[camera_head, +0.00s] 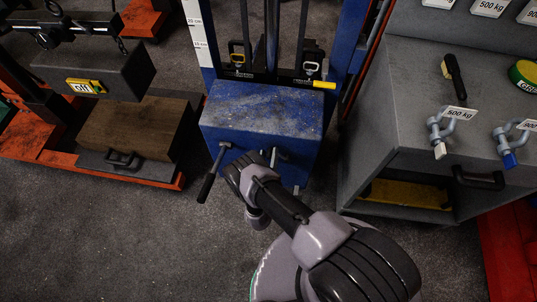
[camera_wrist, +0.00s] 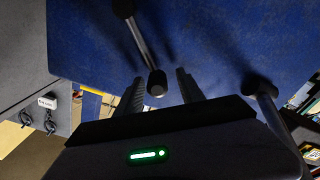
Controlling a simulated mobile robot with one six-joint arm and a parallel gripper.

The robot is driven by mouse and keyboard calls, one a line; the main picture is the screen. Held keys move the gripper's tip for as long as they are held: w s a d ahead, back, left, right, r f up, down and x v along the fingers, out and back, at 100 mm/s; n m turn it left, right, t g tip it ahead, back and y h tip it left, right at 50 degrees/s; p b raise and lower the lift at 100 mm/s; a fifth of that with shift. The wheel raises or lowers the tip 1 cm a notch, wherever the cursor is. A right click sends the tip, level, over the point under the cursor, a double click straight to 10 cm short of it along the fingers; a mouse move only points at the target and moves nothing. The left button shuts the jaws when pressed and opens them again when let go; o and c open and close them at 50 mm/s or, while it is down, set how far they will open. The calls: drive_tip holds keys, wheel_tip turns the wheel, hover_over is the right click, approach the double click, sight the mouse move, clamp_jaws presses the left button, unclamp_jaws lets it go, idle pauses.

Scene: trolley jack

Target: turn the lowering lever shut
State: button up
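The blue jack body (camera_head: 262,108) stands upright in front of me, and its blue face (camera_wrist: 215,45) fills much of the wrist view. A short metal lever (camera_wrist: 140,42) with black ends comes off this face; I take it as the lowering lever. Its free end lies between the fingertips of my gripper (camera_wrist: 159,76), with a visible gap on both sides. The gripper is open and holds nothing. In the head view my wrist hides the fingers and most of this lever (camera_head: 273,157).
A second lever (camera_head: 213,174) with a black grip hangs at the body's left; its rod (camera_wrist: 268,112) is right of my gripper in the wrist view. A grey cabinet (camera_head: 375,165) with shackles stands close on the right. Floor at the lower left is clear.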

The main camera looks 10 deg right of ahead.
drive_tip(key=shift+s+r+p, duration=0.1)
drive_tip(key=shift+s+p, duration=0.2)
drive_tip(key=shift+s, duration=0.1)
drive_tip(key=v, duration=1.6)
drive_tip(key=shift+s, duration=0.3)
drive_tip(key=shift+a, duration=0.1)
